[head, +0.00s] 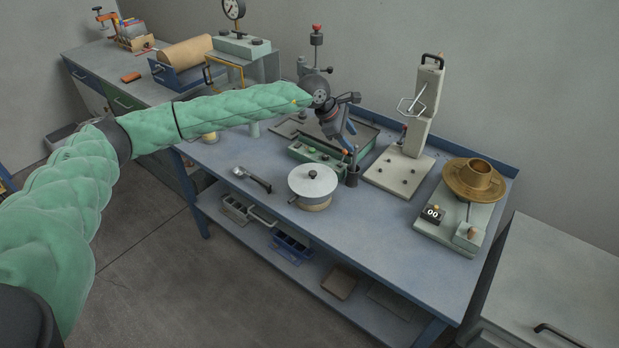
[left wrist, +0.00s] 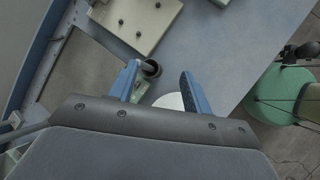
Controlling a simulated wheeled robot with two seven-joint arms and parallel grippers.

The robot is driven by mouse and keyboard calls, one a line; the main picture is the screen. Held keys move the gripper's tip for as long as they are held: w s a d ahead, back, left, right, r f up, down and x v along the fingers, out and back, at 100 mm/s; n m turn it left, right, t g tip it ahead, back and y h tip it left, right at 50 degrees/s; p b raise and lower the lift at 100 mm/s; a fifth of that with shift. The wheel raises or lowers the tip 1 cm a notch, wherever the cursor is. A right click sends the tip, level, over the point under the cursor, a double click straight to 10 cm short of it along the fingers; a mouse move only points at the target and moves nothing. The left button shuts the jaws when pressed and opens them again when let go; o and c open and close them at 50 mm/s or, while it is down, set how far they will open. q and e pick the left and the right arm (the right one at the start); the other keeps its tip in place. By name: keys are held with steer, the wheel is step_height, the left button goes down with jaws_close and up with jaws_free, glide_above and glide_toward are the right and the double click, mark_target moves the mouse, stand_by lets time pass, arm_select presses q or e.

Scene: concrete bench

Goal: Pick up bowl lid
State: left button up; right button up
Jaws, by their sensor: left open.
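The bowl lid (head: 313,179) is a round, pale grey-white disc with a dark knob. It sits on a beige bowl (head: 316,206) near the front edge of the blue bench. My left gripper (head: 347,148) is open and empty, above the bench behind and to the right of the lid, apart from it. In the left wrist view my left gripper (left wrist: 160,74) shows its two blue fingers spread. A white edge of the lid (left wrist: 172,101) shows there, and the rest is hidden behind the gripper body. My right gripper is not in view.
A dark cup (head: 353,175) stands just right of the lid, close to a green fixture (head: 318,152). A black-handled tool (head: 252,178) lies left of the lid. The front right bench is clear.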

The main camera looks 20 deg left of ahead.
arm_select(q)
steer(key=s+a+f+m+g+y, duration=0.1)
steer(key=s+a+f+m+y, duration=0.15)
steer(key=a, duration=0.35)
steer(key=g+y, duration=0.2)
steer(key=y, duration=0.2)
glide_above(313, 172)
steer(key=shift+w+a+f+m+h, duration=0.2)
steer(key=shift+f+m+h, duration=0.05)
steer(key=shift+f+m, duration=0.2)
steer(key=shift+s+a, duration=0.2)
steer(key=shift+d+f+m+p, duration=0.1)
steer(key=shift+f+m+p, duration=0.2)
steer(key=shift+f+m, duration=0.1)
steer(key=shift+f+p, duration=0.35)
steer(key=shift+f, duration=0.75)
steer(key=f+p, duration=0.3)
steer(key=f, duration=0.1)
steer(key=shift+d+p, duration=0.3)
steer(key=shift+p, duration=0.05)
steer(key=shift+f, duration=0.45)
jaws_close()
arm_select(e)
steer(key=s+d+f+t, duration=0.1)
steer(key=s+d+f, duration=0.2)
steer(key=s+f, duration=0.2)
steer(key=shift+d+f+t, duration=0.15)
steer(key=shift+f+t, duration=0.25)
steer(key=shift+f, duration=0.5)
